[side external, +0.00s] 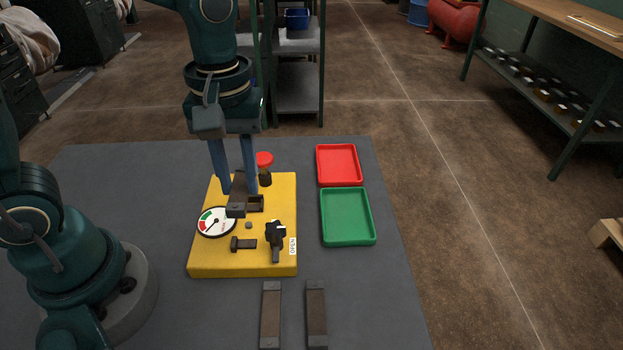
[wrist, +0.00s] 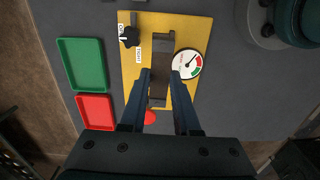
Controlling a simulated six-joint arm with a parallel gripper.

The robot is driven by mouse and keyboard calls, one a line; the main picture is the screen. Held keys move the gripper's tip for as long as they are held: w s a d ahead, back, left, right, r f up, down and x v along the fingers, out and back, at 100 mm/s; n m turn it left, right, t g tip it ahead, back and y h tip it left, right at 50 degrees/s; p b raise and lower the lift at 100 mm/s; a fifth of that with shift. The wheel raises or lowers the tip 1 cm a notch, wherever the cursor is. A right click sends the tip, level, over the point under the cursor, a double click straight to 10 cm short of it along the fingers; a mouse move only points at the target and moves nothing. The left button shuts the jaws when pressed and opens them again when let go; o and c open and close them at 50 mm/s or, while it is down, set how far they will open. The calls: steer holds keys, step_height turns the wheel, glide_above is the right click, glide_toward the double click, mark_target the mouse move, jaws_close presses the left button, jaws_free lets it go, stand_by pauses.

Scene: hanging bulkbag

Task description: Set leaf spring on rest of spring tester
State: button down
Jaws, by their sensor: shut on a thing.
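My gripper (side external: 236,188) points down over the yellow spring tester (side external: 204,258), with a blue finger on each side of a dark leaf spring (side external: 238,185). In the wrist view the leaf spring (wrist: 158,90) lies between the fingertips (wrist: 159,75), lengthwise along the tester. Its near end is at a dark block, the rest (side external: 255,203); I cannot tell whether the spring touches it. The tester carries a round dial (side external: 216,222), a black knob lever (side external: 275,235) beside an "OPEN" label, and a red button (side external: 264,159) at the back.
Two more leaf springs lie on the grey mat in front, one left (side external: 271,315) and one right (side external: 316,315). A red tray (side external: 339,182) and a green tray (side external: 348,243) stand right of the tester. Bare mat lies between trays and front springs.

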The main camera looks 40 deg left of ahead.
steer(key=shift+w+a+r, duration=0.1)
steer(key=shift+a+r, duration=0.05)
steer(key=shift+a, duration=0.05)
steer(key=shift+f, duration=3.55)
steer(key=c, duration=0.6)
jaws_free()
steer(key=shift+o, duration=0.2)
steer(key=shift+r, duration=3.5)
